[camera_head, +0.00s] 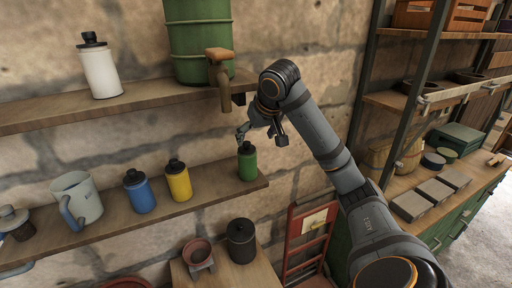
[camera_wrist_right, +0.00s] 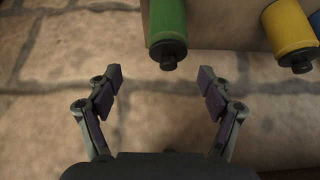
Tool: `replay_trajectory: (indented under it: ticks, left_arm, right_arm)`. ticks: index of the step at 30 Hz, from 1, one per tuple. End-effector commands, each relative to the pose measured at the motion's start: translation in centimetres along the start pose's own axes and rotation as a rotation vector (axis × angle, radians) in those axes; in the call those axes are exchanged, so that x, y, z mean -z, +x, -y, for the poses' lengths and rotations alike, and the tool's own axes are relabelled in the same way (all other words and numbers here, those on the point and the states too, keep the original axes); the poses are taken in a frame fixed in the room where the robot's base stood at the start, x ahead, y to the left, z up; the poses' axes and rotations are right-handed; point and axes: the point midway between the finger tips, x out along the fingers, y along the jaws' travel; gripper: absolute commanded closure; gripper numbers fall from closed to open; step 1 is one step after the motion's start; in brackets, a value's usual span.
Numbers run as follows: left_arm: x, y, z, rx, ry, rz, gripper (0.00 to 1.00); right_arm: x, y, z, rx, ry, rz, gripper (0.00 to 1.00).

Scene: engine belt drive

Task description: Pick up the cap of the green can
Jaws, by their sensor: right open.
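The green can (camera_head: 247,164) stands upright at the right end of the lower wall shelf, its dark cap (camera_head: 246,147) on top. In the right wrist view the green can (camera_wrist_right: 167,22) hangs in from the top edge, with its black cap (camera_wrist_right: 168,60) pointing toward the gripper. My right gripper (camera_head: 243,132) is just above the cap in the head view. In the wrist view its two fingers (camera_wrist_right: 160,83) are spread wide and empty, with the cap ahead of them and apart from both. My left gripper is not in view.
A yellow can (camera_head: 178,184), a blue can (camera_head: 140,194) and a grey jug (camera_head: 76,200) stand left of the green can.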

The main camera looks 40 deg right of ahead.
Motion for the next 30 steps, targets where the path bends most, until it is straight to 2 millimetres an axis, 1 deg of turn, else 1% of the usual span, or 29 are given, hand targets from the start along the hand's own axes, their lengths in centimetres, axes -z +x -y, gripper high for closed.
replay_trajectory:
  ticks: [2, 4, 5, 9, 12, 15, 21, 25, 30]
  left_arm:
    - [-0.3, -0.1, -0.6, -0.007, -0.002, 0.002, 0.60]
    - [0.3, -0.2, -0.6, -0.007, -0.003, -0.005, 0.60]
    - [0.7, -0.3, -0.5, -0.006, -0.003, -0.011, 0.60]
    - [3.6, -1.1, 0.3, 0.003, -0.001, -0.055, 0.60]
    - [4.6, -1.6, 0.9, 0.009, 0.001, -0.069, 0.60]
    - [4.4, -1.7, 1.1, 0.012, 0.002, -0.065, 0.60]
    - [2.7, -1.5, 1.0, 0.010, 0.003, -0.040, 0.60]
    - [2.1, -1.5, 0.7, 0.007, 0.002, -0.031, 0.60]
    - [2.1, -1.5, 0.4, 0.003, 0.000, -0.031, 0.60]
  right_arm:
    - [0.0, 0.2, 0.0, 0.000, 0.000, -0.001, 0.20]
    - [0.1, 0.5, 0.1, 0.001, 0.000, -0.001, 0.20]
    - [0.1, 0.8, 0.1, 0.002, 0.000, 0.000, 0.20]
    - [0.2, 3.1, 0.1, 0.002, -0.001, 0.003, 0.20]
    - [0.3, 4.5, 0.2, 0.003, 0.000, 0.000, 0.20]
    - [0.2, 5.3, 0.1, 0.002, -0.001, -0.002, 0.20]
    - [0.2, 5.4, 0.1, 0.002, -0.001, -0.004, 0.20]
    - [0.2, 5.4, 0.1, 0.002, -0.001, -0.004, 0.38]
    - [0.2, 5.4, 0.1, 0.002, -0.001, -0.004, 0.61]
